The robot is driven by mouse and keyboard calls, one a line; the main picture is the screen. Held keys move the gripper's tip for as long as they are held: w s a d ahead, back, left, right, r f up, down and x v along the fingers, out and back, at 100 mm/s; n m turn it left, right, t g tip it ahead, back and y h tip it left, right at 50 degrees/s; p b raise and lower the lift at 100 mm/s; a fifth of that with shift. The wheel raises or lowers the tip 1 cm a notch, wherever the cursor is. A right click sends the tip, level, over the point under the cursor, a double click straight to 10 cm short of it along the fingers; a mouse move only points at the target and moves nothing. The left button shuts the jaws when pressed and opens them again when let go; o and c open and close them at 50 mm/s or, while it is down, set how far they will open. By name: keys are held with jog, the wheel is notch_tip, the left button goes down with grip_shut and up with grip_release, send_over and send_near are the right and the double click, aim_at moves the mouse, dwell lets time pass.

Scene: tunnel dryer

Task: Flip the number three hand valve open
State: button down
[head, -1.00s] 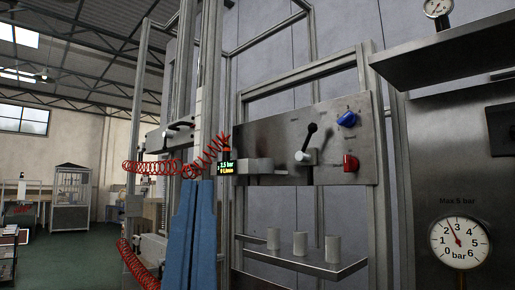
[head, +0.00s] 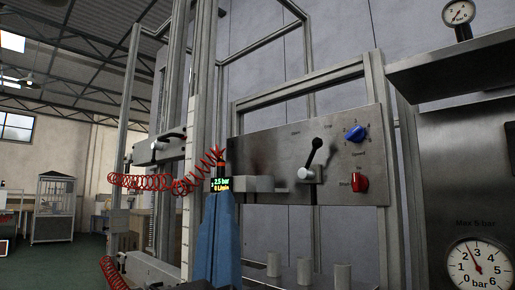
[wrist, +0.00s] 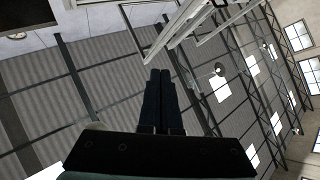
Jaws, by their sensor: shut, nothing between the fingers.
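A steel panel (head: 270,150) stands right of centre in the head view. It bears a lever with a black handle (head: 315,148) slanting up to the right, a blue knob (head: 355,133) and a red knob (head: 360,182). The labels are too small to read, and I cannot tell a valve marked three. My gripper (wrist: 161,72) shows in the wrist view with its dark fingers together and nothing between them. It points up toward the roof, away from any valve.
Several pale cylinders (head: 304,271) stand below the panel. A steel shelf (head: 460,75) and pressure gauge (head: 478,268) are at the right.

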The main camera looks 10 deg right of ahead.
jog(key=w+d+r+n+g+h+p, duration=0.3)
jog(key=w+d+n, duration=0.3)
jog(key=n, duration=0.4)
jog(key=w+d+r+n+g+h+p, duration=0.3)
jog(key=w+d+n, duration=0.4)
jog(key=n, duration=0.4)
jog(key=shift+w+r+h+p, duration=0.2)
jog(key=shift+h+p, duration=0.6)
jog(key=shift+p, duration=0.35)
